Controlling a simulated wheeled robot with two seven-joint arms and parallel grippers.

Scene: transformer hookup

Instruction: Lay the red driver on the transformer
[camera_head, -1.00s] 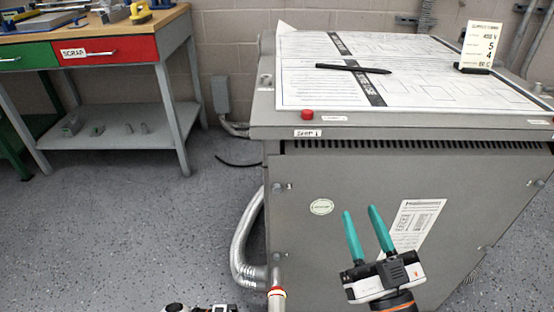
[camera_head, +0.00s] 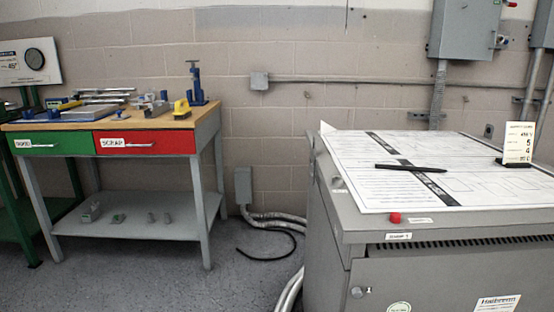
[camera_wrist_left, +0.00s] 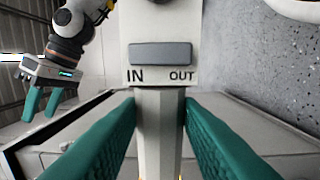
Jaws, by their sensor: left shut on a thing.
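The transformer (camera_head: 350,240) is the grey cabinet at the right of the head view. A printed sheet (camera_head: 470,180) with a black pen-like tool (camera_head: 410,168) covers much of its top. My left gripper (camera_wrist_left: 160,112) is shut on a pale tool (camera_wrist_left: 160,85) marked IN and OUT with a grey switch. I see no red on the part in view, and its ends are hidden or cut off. My right gripper (camera_wrist_left: 43,104) is at the upper left of the wrist view, its teal fingers apart and nothing between them. Neither gripper is in the head view.
A red knob (camera_head: 395,218) sits at the top's front edge. A small sign (camera_head: 518,142) stands at the top's right. The workbench (camera_head: 205,125) at the left holds tools and has a drawer labelled SCRAP (camera_head: 145,143).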

